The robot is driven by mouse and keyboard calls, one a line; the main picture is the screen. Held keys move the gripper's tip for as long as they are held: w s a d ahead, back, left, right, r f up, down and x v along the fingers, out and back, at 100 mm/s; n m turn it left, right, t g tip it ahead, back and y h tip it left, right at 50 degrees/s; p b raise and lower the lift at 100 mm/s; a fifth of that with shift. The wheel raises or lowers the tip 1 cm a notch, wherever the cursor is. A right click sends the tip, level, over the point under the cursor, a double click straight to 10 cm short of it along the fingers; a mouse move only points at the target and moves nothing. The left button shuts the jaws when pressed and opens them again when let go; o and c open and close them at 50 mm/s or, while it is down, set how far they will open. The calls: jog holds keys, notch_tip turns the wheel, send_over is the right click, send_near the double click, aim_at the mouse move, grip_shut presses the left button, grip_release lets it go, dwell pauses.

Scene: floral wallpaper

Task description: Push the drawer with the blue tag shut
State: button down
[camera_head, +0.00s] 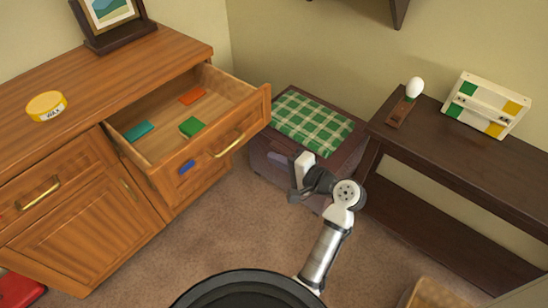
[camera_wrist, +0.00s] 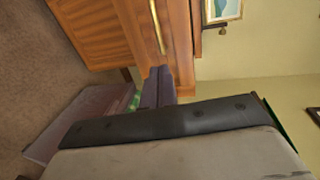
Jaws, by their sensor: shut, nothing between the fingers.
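The open wooden drawer (camera_head: 222,152) sticks out from the sideboard in the head view. Its front carries a brass handle (camera_head: 229,145) and a blue tag (camera_head: 187,167). Inside lie an orange piece (camera_head: 192,96), a teal piece (camera_head: 139,131) and a green piece (camera_head: 190,127). My gripper (camera_head: 280,159) is shut and empty, to the right of the drawer front and apart from it. In the wrist view, the shut fingers (camera_wrist: 158,87) point toward the wooden front, where a long brass handle (camera_wrist: 157,25) shows. The blue tag is not visible there.
A dark chest (camera_head: 268,158) with a green checked cloth (camera_head: 312,123) stands behind my gripper. A dark console table (camera_head: 450,155) at right holds an egg-topped stand and a striped box (camera_head: 487,105). A yellow wax tin (camera_head: 46,106) sits on the sideboard. Carpet in front of the drawer is clear.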

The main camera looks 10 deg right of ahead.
aim_at(239, 141)
jog(key=p+x, duration=0.1)
jog(key=x, duration=1)
jog(key=shift+w+a, duration=0.15)
jog(key=shift+a, duration=0.05)
jog(key=r+b+x, duration=0.1)
jog(key=x, duration=0.7)
jog(key=r+x, duration=0.2)
jog(key=x, duration=0.7)
jog(key=r+b+x, duration=0.1)
jog(key=r+x, duration=0.1)
jog(key=x, duration=0.7)
jog(key=shift+w+a+b, duration=0.3)
jog(key=shift+w+a, duration=0.1)
jog(key=shift+w, duration=0.1)
jog(key=shift+w+a, duration=0.15)
jog(key=shift+r, duration=0.3)
